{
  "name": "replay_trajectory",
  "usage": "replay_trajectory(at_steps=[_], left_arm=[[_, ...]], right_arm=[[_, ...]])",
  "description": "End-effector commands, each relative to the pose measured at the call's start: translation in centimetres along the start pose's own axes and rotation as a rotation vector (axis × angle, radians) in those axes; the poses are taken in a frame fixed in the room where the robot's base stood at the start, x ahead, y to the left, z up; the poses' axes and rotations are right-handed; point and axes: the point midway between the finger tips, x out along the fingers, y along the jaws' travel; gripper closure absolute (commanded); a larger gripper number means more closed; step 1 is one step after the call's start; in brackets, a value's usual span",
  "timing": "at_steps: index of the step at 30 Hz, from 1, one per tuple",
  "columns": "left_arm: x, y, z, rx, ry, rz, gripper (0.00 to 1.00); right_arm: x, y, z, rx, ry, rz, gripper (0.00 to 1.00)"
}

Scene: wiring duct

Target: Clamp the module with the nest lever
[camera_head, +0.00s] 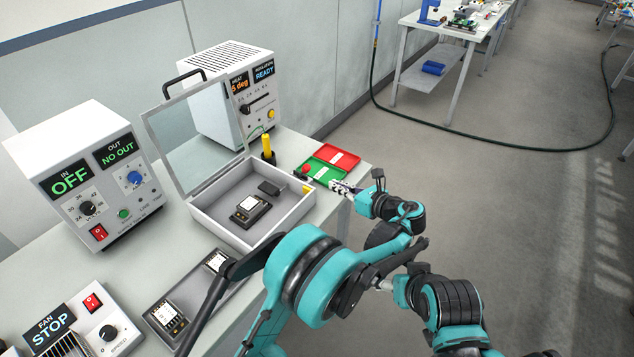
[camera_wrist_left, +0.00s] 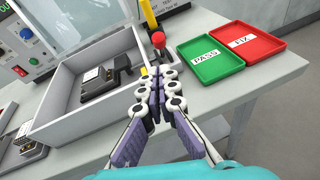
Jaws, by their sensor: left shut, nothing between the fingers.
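The module (camera_head: 249,210), dark with a pale label, sits in the open grey box; it also shows in the left wrist view (camera_wrist_left: 97,80). A small dark block (camera_head: 269,188) lies behind it in the box. A lever with a red ball knob (camera_wrist_left: 158,40) stands beside the box's right side; I take it for the nest lever. The knob shows small in the head view (camera_head: 306,169). My left gripper (camera_wrist_left: 158,80) is shut and empty, its fingertips just short of the knob, near the box's right wall. I cannot tell whether they touch the lever. My right gripper is not recognisable.
A green PASS tray (camera_wrist_left: 208,57) and a red FIX tray (camera_wrist_left: 243,42) lie to the right of the lever. A yellow post (camera_head: 267,145) stands behind the box. The box's lid (camera_head: 150,125) is raised at its left. Instruments and a tray of modules (camera_head: 200,288) crowd the left.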

Motion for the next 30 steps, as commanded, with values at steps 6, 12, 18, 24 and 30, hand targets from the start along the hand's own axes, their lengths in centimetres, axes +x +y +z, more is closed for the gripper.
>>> replay_trajectory(at_steps=[6, 12, 18, 24, 30], left_arm=[[-0.2, -0.3, -0.3, 0.018, -0.01, 0.001, 1.0], [-0.1, -0.3, -0.2, 0.016, -0.009, 0.001, 1.0], [2.0, -0.2, -0.4, 0.015, -0.008, 0.003, 1.0], [5.8, -0.2, -0.5, 0.014, -0.008, 0.004, 1.0], [8.7, -0.2, -0.3, 0.015, -0.008, 0.002, 1.0]], right_arm=[[0.0, 0.0, 0.0, 0.0, 0.0, 0.0, 0.28], [0.0, 0.0, 0.0, 0.0, 0.0, 0.0, 0.28], [0.6, 0.0, 0.4, 0.0, 0.0, 0.0, 0.28], [1.6, 0.0, 1.1, 0.0, 0.0, 0.0, 0.28], [2.3, 0.0, 1.6, 0.0, 0.0, 0.0, 0.28]])
